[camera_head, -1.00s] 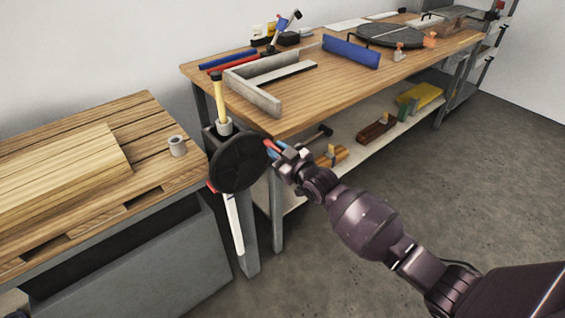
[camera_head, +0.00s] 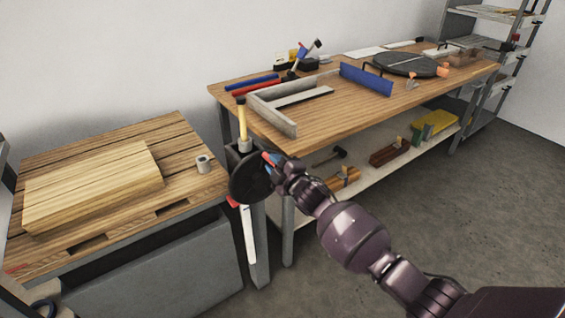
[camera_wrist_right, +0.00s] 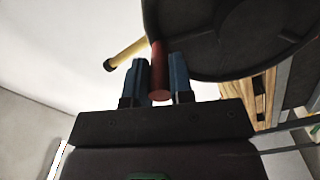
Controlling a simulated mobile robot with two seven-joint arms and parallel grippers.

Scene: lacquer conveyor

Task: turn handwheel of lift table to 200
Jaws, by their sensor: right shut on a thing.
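The handwheel (camera_head: 249,180) is a black round disc on a grey post at the right end of the lift table (camera_head: 190,131). It also fills the upper right of the right wrist view (camera_wrist_right: 230,35). A red handle (camera_wrist_right: 159,72) sticks out from the wheel. My right gripper (camera_head: 272,163) is at the wheel's upper right edge. In the right wrist view its blue fingers (camera_wrist_right: 160,80) are shut on the red handle, one on each side. The scale and its reading cannot be made out. My left gripper is not in view.
A yellow-handled tool (camera_head: 242,120) stands upright just behind the wheel. A workbench (camera_head: 330,115) with tools stands to the right. Open floor (camera_head: 450,200) lies in front.

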